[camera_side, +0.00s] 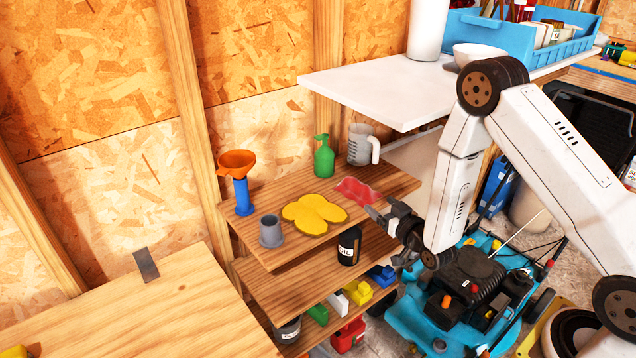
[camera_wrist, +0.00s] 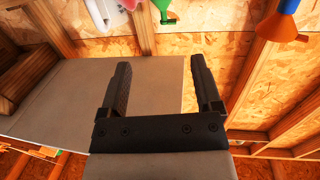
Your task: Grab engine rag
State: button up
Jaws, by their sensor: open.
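A crumpled red cloth (camera_side: 358,191), which looks like the engine rag, lies at the right end of the top wooden shelf in the side view. My gripper (camera_side: 380,209) is just right of it, at the shelf's edge. Whether the fingers touch the cloth is unclear. In the wrist view the gripper (camera_wrist: 160,62) is open, with nothing held between its fingers. The cloth cannot be clearly made out in that view.
A yellow cloth-like item (camera_side: 313,214), grey cup (camera_side: 271,232), orange-and-blue funnel (camera_side: 239,180), green bottle (camera_side: 323,158) and clear jug (camera_side: 360,147) share the top shelf (camera_side: 300,183). A white worktop (camera_side: 385,88) overhangs behind. A blue mower (camera_side: 460,300) stands below right.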

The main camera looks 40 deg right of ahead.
notch_tip(320, 180, up, 6)
jog(key=f, duration=0.1)
jog(key=shift+w+d+n+g+y, duration=1.3)
jog(key=shift+w+d+g+y, duration=0.65)
jog(key=shift+d, duration=0.95)
send_near(368, 187)
jog(key=shift+x, duration=1.5)
jog(key=shift+w, duration=0.15)
jog(key=shift+x, duration=1.2)
jog(key=shift+w, duration=0.1)
jog(key=shift+x, duration=2.55)
